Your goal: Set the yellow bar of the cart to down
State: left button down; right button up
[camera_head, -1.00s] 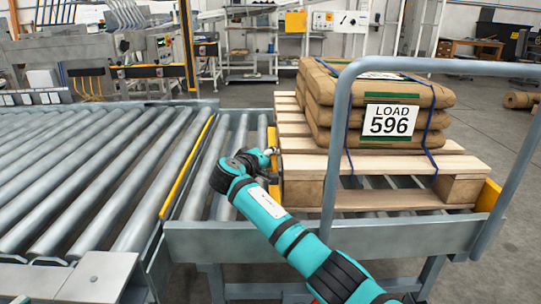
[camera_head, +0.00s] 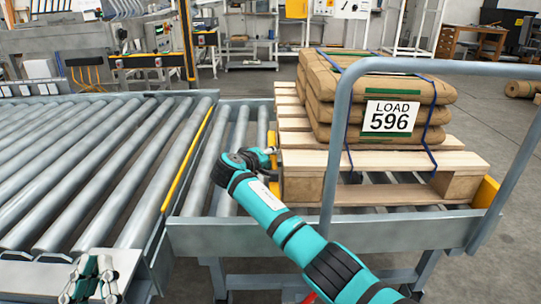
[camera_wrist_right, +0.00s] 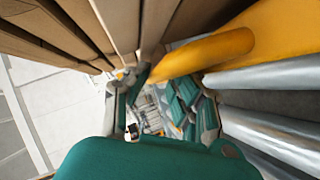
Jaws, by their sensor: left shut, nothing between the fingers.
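The cart (camera_head: 400,230) has a grey roller bed and a tall grey handle. Its yellow bar (camera_head: 272,136) stands upright at the pallet's left end, partly hidden by my right gripper (camera_head: 268,158). In the right wrist view the yellow bar (camera_wrist_right: 215,50) reaches down from the upper right to the gap between the fingers (camera_wrist_right: 160,105). The fingers look apart; I cannot tell whether they touch the bar. My left gripper (camera_head: 90,282) is shut and empty at the bottom left, over the front of the conveyor frame.
A wooden pallet (camera_head: 400,163) with stacked brown sacks (camera_head: 345,100) labelled LOAD 596 lies on the cart. A roller conveyor (camera_head: 90,170) stands to the left, with a yellow strip (camera_head: 190,155) along its edge. A yellow stop (camera_head: 485,192) is at the cart's right end.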

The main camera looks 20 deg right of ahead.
jog(key=v, duration=1.2)
jog(key=shift+s+a+f, duration=0.1)
